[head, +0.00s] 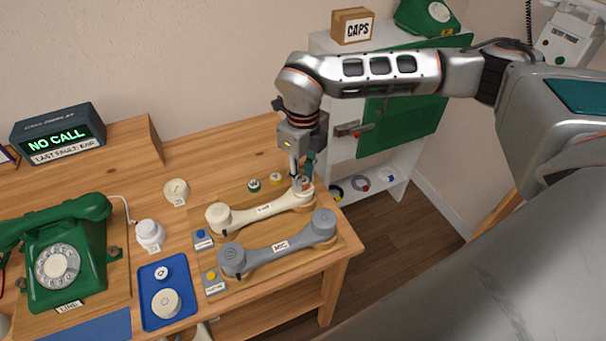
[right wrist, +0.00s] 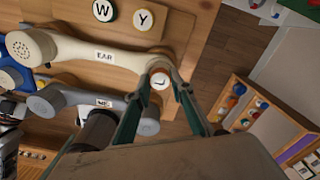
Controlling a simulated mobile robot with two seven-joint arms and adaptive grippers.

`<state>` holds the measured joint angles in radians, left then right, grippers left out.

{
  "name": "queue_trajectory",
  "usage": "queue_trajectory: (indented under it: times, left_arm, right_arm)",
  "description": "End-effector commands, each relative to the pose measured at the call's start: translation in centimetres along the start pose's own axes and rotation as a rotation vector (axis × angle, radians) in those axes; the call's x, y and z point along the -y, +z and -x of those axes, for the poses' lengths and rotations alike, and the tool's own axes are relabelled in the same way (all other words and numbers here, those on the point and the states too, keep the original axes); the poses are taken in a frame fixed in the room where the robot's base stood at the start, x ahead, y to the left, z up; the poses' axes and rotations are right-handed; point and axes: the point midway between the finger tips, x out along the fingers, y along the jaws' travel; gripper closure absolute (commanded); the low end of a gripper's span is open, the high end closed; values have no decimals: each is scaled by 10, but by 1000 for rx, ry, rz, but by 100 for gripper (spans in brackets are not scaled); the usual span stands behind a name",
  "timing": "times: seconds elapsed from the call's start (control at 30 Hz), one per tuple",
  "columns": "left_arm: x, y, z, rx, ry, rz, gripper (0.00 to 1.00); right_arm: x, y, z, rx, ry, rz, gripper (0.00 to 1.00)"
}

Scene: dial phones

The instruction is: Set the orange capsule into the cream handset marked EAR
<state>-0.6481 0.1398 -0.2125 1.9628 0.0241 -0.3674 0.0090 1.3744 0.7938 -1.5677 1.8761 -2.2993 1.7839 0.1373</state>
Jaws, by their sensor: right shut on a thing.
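The cream handset marked EAR (head: 250,213) lies on a wooden board on the table; it also shows in the right wrist view (right wrist: 75,47). Its left end has a perforated cap. My right gripper (head: 301,181) points down at its right end. In the right wrist view the gripper (right wrist: 157,92) is shut on the orange capsule (right wrist: 159,81), whose pale face is up and whose rim is orange. The capsule is at the handset's right-end cup; I cannot tell how deep it sits. In the head view the fingers partly hide it. My left gripper is not in view.
A grey handset marked MIC (head: 278,249) lies in front, close by. Two small round caps (head: 254,185) (head: 275,179) lie behind the cream handset. A blue tray (head: 148,275) and a green dial phone (head: 60,250) are left. A white cabinet (head: 342,150) stands right, beyond the table.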

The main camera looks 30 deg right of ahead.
Motion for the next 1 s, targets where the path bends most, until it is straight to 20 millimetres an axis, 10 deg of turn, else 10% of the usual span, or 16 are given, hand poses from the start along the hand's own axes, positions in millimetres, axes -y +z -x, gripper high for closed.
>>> queue_trajectory:
  times: [0.43,0.47,0.53,1.0]
  left_arm:
    - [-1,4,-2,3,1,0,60]
    - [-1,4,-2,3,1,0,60]
    - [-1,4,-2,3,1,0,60]
    - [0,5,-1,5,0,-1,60]
  right_arm:
    - [0,0,-6,0,0,0,95]
    - [0,0,-6,0,0,0,72]
    - [0,0,-6,0,0,0,58]
    - [1,1,6,3,-2,-1,58]
